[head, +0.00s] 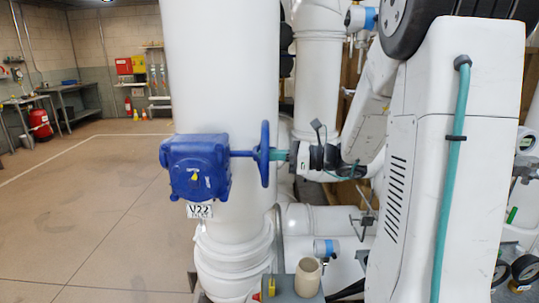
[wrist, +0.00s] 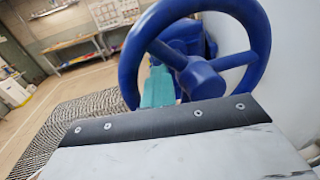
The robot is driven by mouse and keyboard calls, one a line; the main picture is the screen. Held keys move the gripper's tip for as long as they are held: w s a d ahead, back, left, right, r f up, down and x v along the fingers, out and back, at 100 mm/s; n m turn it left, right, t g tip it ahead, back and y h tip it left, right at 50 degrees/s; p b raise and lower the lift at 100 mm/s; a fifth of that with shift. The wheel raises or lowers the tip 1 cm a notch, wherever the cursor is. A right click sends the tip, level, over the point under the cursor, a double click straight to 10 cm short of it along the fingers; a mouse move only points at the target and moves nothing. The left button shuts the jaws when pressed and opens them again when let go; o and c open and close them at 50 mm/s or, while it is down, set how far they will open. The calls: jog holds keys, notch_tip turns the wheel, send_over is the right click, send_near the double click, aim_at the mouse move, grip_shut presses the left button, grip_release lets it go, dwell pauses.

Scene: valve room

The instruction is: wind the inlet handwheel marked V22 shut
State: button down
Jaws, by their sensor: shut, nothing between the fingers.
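The blue handwheel (head: 264,153) stands nearly edge-on in the head view, on a shaft from a blue gearbox (head: 196,167). A tag reading V22 (head: 200,211) hangs under the gearbox. My gripper (head: 279,155) is at the wheel's right side, its teal fingers close to the wheel. In the wrist view the wheel (wrist: 255,45) shows its rim, spokes and hub. The shut teal fingers (wrist: 158,86) appear between the rim's left side and the hub, below a spoke. I cannot tell whether they touch a spoke or reach through the wheel. The wrist body hides the wheel's lower part.
A thick white vertical pipe (head: 220,70) stands behind the gearbox. White pipes (head: 318,220) run low on the right, and a beige cup-like piece (head: 308,277) stands below the wheel. Open floor (head: 90,215) lies to the left, with benches (head: 68,97) farther back.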

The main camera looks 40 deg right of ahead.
jog(key=shift+w+d+r, duration=0.25)
jog(key=shift+w+r, duration=0.1)
jog(key=shift+r, duration=0.35)
jog(key=shift+w+d+r, duration=0.35)
jog(key=shift+w+r, duration=0.15)
jog(key=shift+r, duration=0.05)
jog(key=shift+w, duration=0.1)
jog(key=shift+w+d+r, duration=0.3)
jog(key=shift+w+d, duration=0.2)
jog(key=shift+w, duration=0.1)
